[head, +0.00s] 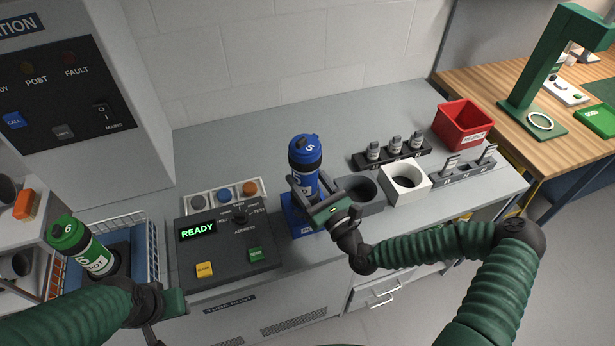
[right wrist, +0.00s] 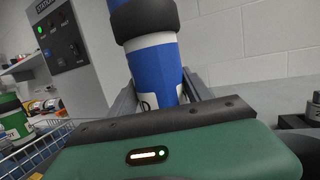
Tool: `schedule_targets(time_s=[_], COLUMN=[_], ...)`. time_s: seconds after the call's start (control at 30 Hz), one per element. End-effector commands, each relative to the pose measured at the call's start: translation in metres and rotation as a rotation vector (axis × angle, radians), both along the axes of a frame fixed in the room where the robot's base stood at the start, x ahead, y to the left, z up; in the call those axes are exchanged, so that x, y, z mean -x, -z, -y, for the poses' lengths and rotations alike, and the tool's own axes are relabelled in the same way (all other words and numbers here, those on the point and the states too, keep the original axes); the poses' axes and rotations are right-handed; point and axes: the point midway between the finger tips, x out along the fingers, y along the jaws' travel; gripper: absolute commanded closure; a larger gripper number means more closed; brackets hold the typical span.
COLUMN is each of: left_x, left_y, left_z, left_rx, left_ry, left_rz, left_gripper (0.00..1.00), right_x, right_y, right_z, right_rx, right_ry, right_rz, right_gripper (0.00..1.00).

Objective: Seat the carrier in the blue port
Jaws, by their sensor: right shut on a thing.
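The blue port (head: 295,222) is on the counter directly below the carrier. The gripper hides the carrier's lower end, so I cannot tell whether it is in the port or above it. My left gripper (head: 165,312) is at the bottom left, away from the port; its jaw opening is not clear.
A control panel (head: 225,245) reading READY stands left of the port. A grey holder (head: 362,205) and a white holder (head: 405,185) stand close on the right. The counter behind is clear.

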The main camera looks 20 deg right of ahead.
Motion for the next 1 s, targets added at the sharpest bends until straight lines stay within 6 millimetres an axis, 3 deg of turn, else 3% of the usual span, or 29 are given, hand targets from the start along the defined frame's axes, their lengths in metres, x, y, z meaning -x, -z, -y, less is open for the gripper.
schedule_targets(time_s=[1.0], left_x=[0.0001], left_y=[0.0064], left_z=[0.0], left_rx=[0.0], left_ry=[0.0], left_rz=[0.0], left_gripper=[0.65], right_x=[0.0003], right_y=[0.003], right_z=[0.0014], right_rx=[-0.001], right_ry=[0.0], right_rz=[0.002], right_gripper=[1.0])
